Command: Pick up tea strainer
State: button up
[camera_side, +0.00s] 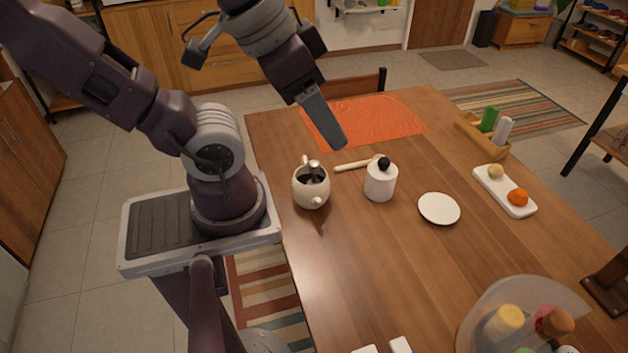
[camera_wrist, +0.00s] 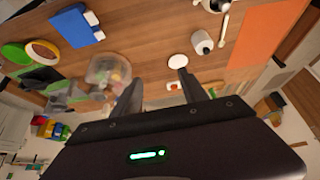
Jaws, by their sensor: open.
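A cream teapot (camera_side: 311,190) with a dark open mouth stands near the table's left edge. A small metallic piece (camera_side: 314,167) shows at its mouth; it may be the tea strainer, but I cannot tell. A pale stick (camera_side: 350,166) lies behind a white jar (camera_side: 380,183) with a black knob; its right end is partly hidden. The teapot is cut off at the top of the wrist view (camera_wrist: 215,5). My gripper (camera_side: 335,135) is above the table, apart from these things. In the wrist view my gripper (camera_wrist: 160,90) has its fingers spread, with nothing held between them.
A white plate (camera_side: 439,208) lies right of the jar. A tray (camera_side: 505,190) holds a orange and a pale round thing. A wooden holder (camera_side: 482,135) stands behind. A clear container with bottles (camera_side: 525,300) is at the front right. An orange mat (camera_side: 370,119) lies at the back.

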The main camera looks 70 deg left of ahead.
jog(key=shift+c, duration=0.2)
dwell(0.3)
jog(key=m+g+y, duration=0.9)
jog(key=g+y, duration=0.3)
send_near(318, 167)
jog(key=s+d+r, duration=0.1)
jog(key=s+r, duration=0.2)
jog(key=r, duration=0.2)
jog(key=a+f+m+y, duration=0.1)
jog(key=f+m, duration=0.1)
jog(key=f, duration=0.1)
jog(key=a+f+m+t+y, duration=0.1)
jog(key=f+m+y, duration=0.1)
jog(key=a+f+m+y, duration=0.1)
jog(key=a+f+y, duration=0.1)
jog(key=f, duration=0.1)
jog(key=shift+s+f+m+t, duration=0.3)
jog(key=shift+s+m+t, duration=0.1)
jog(key=x, duration=0.6)
jog(key=shift+w+a, duration=0.25)
jog(key=shift+s+a, duration=0.1)
jog(key=shift+a, duration=0.3)
grip_shut()
